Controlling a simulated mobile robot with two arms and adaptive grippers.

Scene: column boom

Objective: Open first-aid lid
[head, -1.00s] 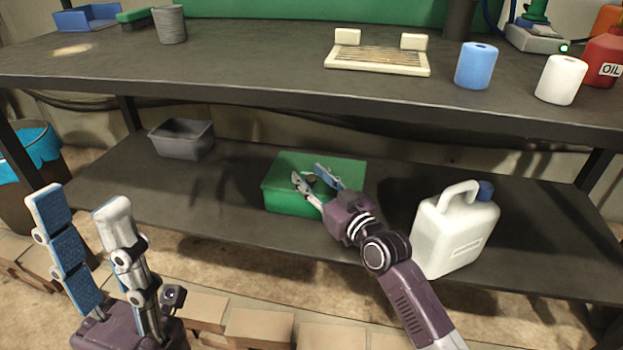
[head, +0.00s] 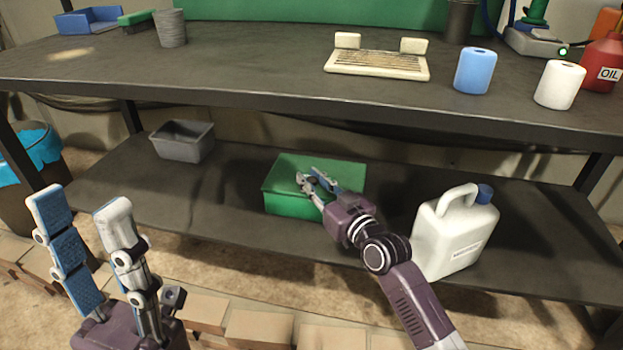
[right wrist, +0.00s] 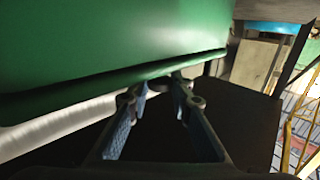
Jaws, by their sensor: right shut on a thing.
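The green first-aid box (head: 284,196) sits on the lower shelf, its lid down as far as I can tell. My right gripper (head: 309,178) is over the box's top in the head view. In the right wrist view the green box (right wrist: 120,40) fills the upper part, and the right fingers (right wrist: 170,88) close together near its edge. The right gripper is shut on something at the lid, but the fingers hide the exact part. My left gripper (head: 80,207) is open and empty at the lower left, away from the box.
A white jug (head: 455,240) with a blue cap stands right of the box, close to my right arm. A grey bin (head: 184,146) stands to its left. The shelf between bin and box is clear.

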